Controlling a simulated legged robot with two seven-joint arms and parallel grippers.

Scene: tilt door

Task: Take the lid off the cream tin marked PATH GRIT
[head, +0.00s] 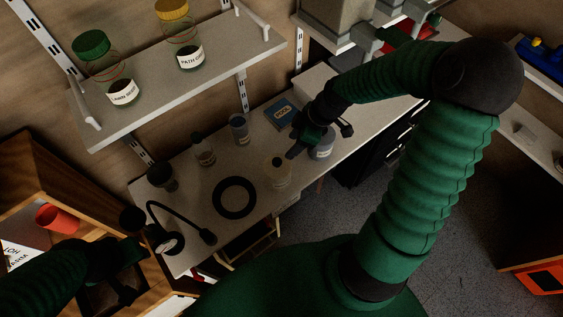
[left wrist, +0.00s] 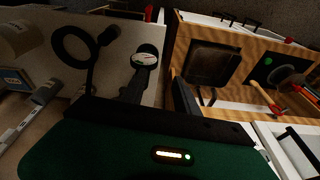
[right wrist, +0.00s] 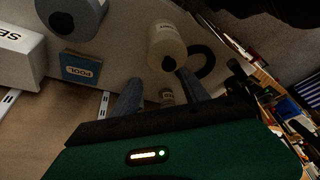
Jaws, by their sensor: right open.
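The cream tin (head: 279,175) stands on the bench with its lid on and a dark knob on top. It also shows in the right wrist view (right wrist: 165,42), where its label is too small to read surely. My right gripper (head: 296,150) is open and empty, just above and behind the cream tin, between it and a grey-blue tin (head: 322,146). In the right wrist view its fingers (right wrist: 160,90) are apart, with the tin beyond them. My left gripper (head: 128,284) is open and empty at the lower left; its parted fingers show in the left wrist view (left wrist: 160,92).
Small jars (head: 204,152) and a blue POOL box (head: 283,114) stand behind. The shelf (head: 200,88) holds two jars, one with a yellow lid (head: 172,8) and a PATH label.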

